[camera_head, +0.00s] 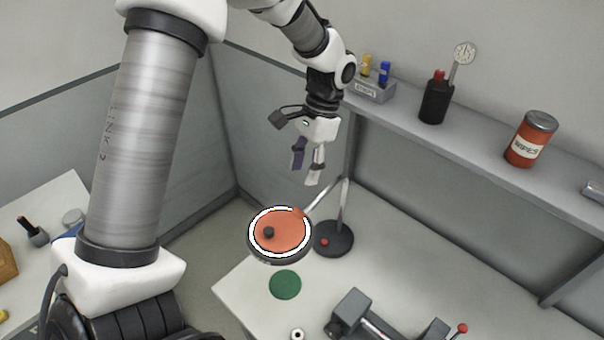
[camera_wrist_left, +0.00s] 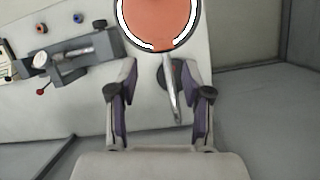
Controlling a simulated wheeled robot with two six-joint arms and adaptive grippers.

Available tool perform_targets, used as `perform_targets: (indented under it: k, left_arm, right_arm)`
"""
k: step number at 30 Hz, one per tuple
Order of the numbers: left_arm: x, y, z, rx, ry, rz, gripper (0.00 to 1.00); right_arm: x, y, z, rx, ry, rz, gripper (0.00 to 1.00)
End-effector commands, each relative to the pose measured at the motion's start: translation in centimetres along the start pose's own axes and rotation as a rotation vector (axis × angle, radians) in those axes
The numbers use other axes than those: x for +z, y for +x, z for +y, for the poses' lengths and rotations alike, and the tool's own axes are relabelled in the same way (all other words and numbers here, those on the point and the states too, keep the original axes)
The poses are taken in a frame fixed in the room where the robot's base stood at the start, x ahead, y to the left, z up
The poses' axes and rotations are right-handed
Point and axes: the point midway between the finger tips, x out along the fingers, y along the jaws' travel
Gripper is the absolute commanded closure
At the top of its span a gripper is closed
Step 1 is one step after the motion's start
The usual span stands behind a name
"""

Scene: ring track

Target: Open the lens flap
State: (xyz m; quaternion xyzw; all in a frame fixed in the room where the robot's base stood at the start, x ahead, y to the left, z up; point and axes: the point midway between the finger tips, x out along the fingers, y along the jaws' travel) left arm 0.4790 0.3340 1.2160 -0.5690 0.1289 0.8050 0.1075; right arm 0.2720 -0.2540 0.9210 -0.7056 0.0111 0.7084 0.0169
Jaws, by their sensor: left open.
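The lens flap (camera_head: 287,230) is an orange-red disc with a dark knob (camera_head: 269,232), lying flat over a round lamp head with a white ring (camera_head: 254,240). It looks closed. The lamp head sits on a metal arm rising from a dark round base (camera_head: 334,239) on the bench. My left gripper (camera_head: 307,172) is open and empty, behind and above the lamp head, apart from it. In the left wrist view the orange flap (camera_wrist_left: 158,22) shows at the top, beyond the open fingers (camera_wrist_left: 160,112). My right gripper is not in view.
A bench (camera_head: 400,230) carries a green disc (camera_head: 285,284), a small ring (camera_head: 297,334) and a dark clamp-like fixture (camera_head: 350,308). A shelf (camera_head: 455,135) along the back wall holds a dark bottle (camera_head: 435,100), a wipes tub (camera_head: 531,140) and a small labelled box (camera_head: 370,89).

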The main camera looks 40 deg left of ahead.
Motion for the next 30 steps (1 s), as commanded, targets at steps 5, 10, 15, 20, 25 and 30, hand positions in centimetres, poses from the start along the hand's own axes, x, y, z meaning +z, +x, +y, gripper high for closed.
perform_targets:
  k: [5,10,15,20,25,30]
  left_arm:
    - [0.1,-4.8,-0.1,-0.002,-0.001,0.008,0.51]
    - [0.4,-7.9,-0.2,-0.001,0.0,0.006,0.51]
    - [0.5,-8.8,-0.2,0.001,0.0,0.004,0.51]
    - [0.5,-8.8,-0.2,0.001,0.0,0.004,0.51]
    - [0.5,-8.8,-0.2,0.001,0.0,0.004,0.51]
    - [0.5,-8.8,-0.2,0.001,0.0,0.004,0.51]
  right_arm:
    - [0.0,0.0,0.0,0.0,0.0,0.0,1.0]
    - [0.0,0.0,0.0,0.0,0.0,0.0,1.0]
    - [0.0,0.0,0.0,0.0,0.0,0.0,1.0]
    - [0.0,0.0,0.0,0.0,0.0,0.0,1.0]
    - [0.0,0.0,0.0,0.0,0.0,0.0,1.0]
    - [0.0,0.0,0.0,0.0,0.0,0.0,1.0]
